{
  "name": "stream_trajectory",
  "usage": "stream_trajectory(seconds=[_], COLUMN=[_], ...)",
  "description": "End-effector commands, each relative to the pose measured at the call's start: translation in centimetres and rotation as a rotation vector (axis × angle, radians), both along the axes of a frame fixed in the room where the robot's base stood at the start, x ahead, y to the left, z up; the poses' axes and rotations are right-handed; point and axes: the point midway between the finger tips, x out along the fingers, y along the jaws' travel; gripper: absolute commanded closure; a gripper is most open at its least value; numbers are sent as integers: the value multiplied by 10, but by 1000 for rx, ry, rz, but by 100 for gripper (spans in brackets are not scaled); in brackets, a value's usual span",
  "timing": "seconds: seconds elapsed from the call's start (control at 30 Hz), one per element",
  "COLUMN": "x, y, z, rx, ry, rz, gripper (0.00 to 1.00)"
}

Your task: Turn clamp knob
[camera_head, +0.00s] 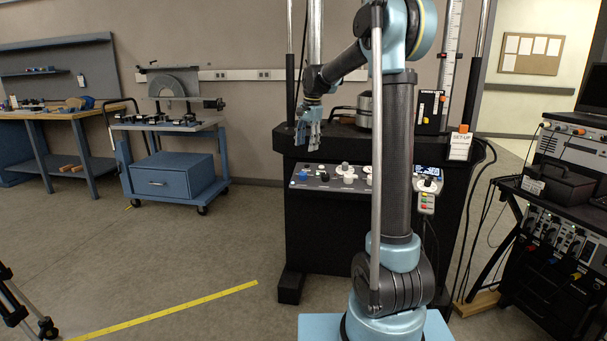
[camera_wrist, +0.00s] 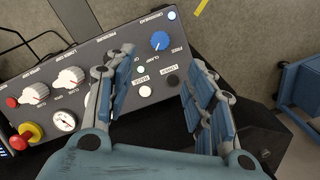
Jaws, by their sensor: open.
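The clamp knob is a round blue knob (camera_wrist: 160,41) with a white pointer line, on the dark sloped control panel (camera_wrist: 104,58) beside "CROSSHEAD", "FREE" and "CLAMP" lettering. In the head view, the blue knob (camera_head: 304,173) sits near the panel's left end. My gripper (camera_wrist: 163,72) is open and empty. Its two blue-grey fingers stand apart, and the knob shows between and just beyond the fingertips. In the head view, my gripper (camera_head: 308,143) hangs above the panel's left part, apart from the knob.
Small green, white and black buttons lie near the blue knob. A blue trolley (camera_head: 173,170) stands left; open floor lies in front of it.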

Motion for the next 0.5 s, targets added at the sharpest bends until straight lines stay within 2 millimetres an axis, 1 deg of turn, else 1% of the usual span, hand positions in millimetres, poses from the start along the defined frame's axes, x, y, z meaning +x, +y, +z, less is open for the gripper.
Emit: stream_trajectory(seconds=[0.03, 0.1, 0.5], x=[1, 2, 9], y=[1, 2, 10], z=[-9, -22, -91], rx=[0, 0, 1], ry=[0, 0, -1], rz=[1, 1, 1], gripper=[50, 50, 50])
